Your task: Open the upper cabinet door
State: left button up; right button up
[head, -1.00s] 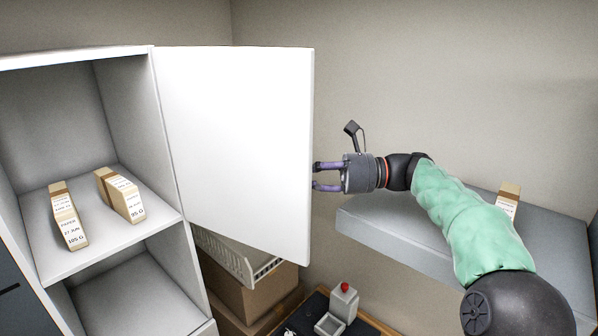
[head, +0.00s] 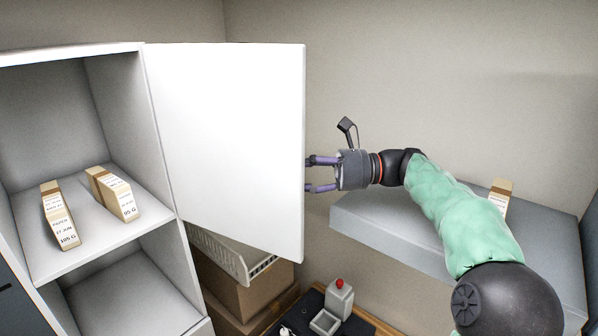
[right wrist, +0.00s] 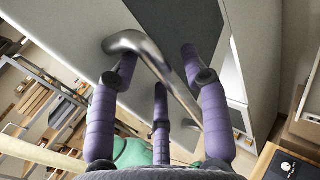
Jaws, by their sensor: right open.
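The white upper cabinet door (head: 225,140) stands swung wide open to the right of the cabinet (head: 160,120). Its outer face, where the handle is, is hidden in the head view. My right gripper (head: 307,174) is at the door's free edge, its fingertips partly behind the door. In the right wrist view, a shiny metal handle (right wrist: 150,52) runs between the spread purple fingers of this gripper (right wrist: 158,62). The fingers are open around the handle, and I cannot tell whether they touch it. My left gripper is not in view.
Two paper packs (head: 60,215) lie on the cabinet's upper shelf; the lower compartment looks empty. A grey shelf (head: 380,225) on the right bears another pack (head: 501,195) behind my arm. Cardboard boxes (head: 250,295) and a grey device with a red knob (head: 339,300) stand below the door.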

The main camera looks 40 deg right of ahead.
jog(key=v, duration=1.1)
jog(key=shift+s+d, duration=0.25)
jog(key=shift+d, duration=0.1)
jog(key=shift+f, duration=0.1)
